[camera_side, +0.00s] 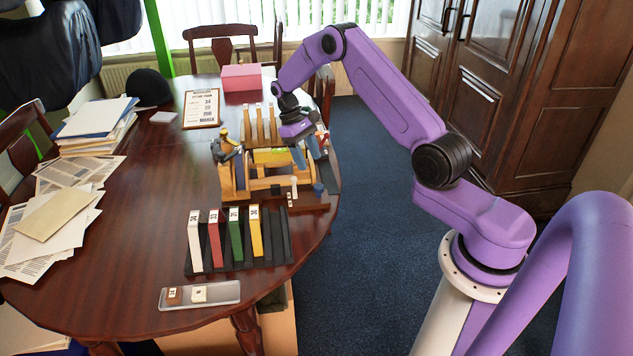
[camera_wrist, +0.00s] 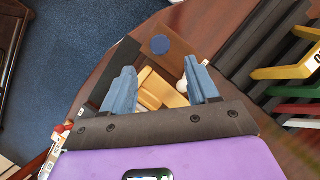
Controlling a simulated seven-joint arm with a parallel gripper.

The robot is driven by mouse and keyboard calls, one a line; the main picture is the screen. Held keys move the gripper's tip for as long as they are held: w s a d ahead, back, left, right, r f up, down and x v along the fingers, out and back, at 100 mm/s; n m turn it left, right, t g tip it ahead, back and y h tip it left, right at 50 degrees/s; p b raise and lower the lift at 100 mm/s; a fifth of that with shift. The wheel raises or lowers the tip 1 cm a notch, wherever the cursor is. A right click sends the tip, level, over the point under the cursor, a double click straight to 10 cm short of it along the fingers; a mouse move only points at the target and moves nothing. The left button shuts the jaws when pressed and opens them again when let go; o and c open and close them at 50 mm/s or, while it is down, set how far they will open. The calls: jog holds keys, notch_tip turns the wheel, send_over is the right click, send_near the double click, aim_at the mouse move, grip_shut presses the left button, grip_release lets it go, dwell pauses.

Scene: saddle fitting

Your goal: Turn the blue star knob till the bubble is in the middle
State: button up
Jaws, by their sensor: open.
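The blue star knob (camera_wrist: 160,44) shows in the wrist view as a small blue disc on a brown wooden block, beyond my fingertips. In the side view the blue knob (camera_side: 319,189) sits at the near right corner of the wooden fixture (camera_side: 238,181). My gripper (camera_side: 303,155) is over the fixture's right side, behind the knob. In the wrist view my gripper (camera_wrist: 159,67) has its two blue fingers wide apart, with nothing held and the knob clear of them. A yellow-green block (camera_side: 271,155), perhaps the level, is on the fixture; no bubble can be made out.
A white ball-topped lever (camera_side: 293,182) stands left of the knob. A black rack (camera_side: 243,267) with coloured upright plates is in front of the fixture, and a small tray (camera_side: 228,291) is nearer still. The table edge is close to the knob's right.

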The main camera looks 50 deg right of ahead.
aim_at(319, 186)
jog(key=x, duration=0.8)
jog(key=shift+s+f, duration=0.2)
jog(key=shift+f, duration=0.15)
jog(key=c, duration=1)
jog(key=shift+n, duration=0.7)
jog(key=o, duration=1)
jog(key=v, duration=1.7)
jog(key=shift+w+a+r, duration=0.15)
jog(key=shift+a+r, duration=0.1)
jog(key=shift+a, duration=0.15)
